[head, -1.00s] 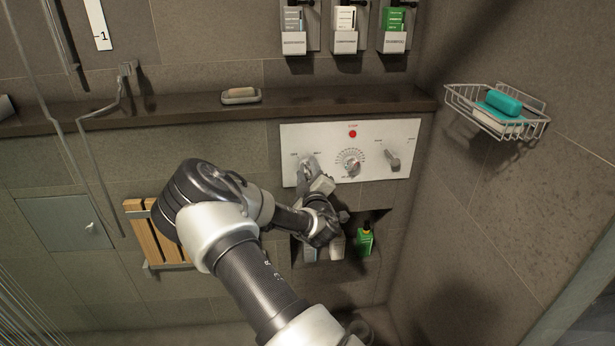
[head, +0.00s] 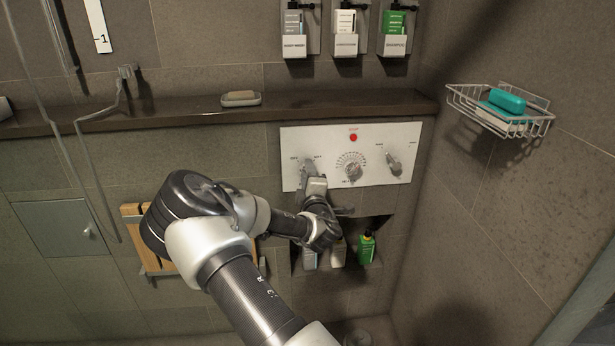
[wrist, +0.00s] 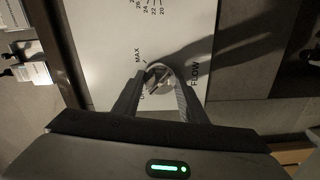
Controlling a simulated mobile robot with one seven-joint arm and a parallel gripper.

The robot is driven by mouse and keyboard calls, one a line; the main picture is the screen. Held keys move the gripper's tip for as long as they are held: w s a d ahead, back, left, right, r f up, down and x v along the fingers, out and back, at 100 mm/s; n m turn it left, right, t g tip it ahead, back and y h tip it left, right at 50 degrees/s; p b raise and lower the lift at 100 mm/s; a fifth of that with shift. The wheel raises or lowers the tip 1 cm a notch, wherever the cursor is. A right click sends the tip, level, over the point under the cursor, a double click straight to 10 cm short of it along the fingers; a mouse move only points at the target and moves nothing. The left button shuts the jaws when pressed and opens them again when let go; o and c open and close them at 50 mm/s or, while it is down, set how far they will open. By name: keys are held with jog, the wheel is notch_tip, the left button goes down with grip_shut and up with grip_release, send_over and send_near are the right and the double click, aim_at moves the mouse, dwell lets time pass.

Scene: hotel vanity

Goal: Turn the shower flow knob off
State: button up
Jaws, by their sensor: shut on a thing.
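The white control panel (head: 375,133) is on the shower wall below the ledge. The flow knob (head: 307,164) is at the panel's left end, largely covered by my gripper (head: 312,176). In the wrist view the metal flow knob (wrist: 160,79) sits between the two dark fingers of my gripper (wrist: 159,71), which is shut on it. The "FLOW" and "MAX" labels can be read beside it; another label is partly hidden by a finger. The knob's exact angle is hard to tell.
A round temperature dial (head: 352,169) and a lever knob (head: 394,164) are to the right on the panel. Below is a niche with bottles, one a green bottle (head: 366,247). A wire basket (head: 470,105) hangs on the right wall. A soap dish (head: 240,99) is on the ledge.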

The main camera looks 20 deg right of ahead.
jog(key=o, duration=1.1)
jog(key=shift+c, duration=0.2)
jog(key=p+v, duration=0.2)
jog(key=v, duration=1.5)
jog(key=shift+s, duration=0.25)
jog(key=shift+r, duration=0.1)
